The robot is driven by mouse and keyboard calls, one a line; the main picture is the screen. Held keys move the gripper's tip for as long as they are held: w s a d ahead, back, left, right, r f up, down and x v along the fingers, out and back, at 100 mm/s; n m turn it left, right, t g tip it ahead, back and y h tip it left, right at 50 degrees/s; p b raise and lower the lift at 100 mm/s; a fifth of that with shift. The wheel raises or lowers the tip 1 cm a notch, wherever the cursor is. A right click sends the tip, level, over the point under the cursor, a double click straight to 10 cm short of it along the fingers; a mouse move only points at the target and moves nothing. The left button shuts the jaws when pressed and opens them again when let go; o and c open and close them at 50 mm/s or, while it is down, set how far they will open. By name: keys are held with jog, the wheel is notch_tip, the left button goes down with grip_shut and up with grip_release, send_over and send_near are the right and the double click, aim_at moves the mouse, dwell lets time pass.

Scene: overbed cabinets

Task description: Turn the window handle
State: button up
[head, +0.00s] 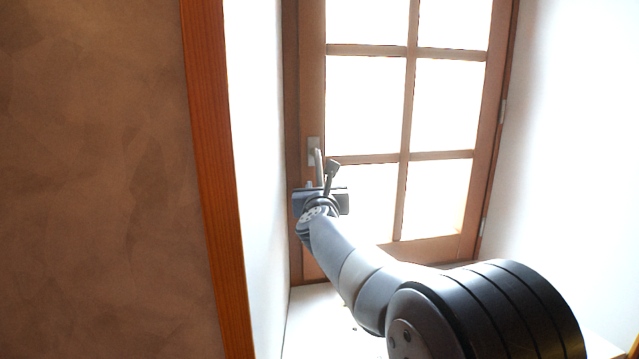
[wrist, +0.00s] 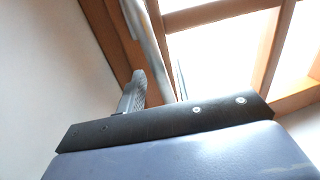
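The window handle (head: 318,163) is a pale grey lever hanging down from a plate on the left side of the wooden window frame. It looks roughly vertical. My gripper (head: 322,176) is at the handle's lower end, and a dark finger overlaps that area in the head view. In the wrist view the handle (wrist: 154,45) shows as a grey bar running down behind the gripper body. One grey ridged finger stands just left of it. The other finger is not clearly seen. Contact and finger gap cannot be told.
The window (head: 365,105) has several bright panes in a brown frame and appears closed. A white recess wall (head: 262,150) stands close on the left, with an orange-brown wooden trim (head: 215,150) in front. A white wall is on the right, with a pale sill below.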

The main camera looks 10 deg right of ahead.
jog(key=shift+w+d, duration=0.2)
jog(key=shift+w, duration=0.8)
jog(key=shift+c, duration=0.3)
grip_shut()
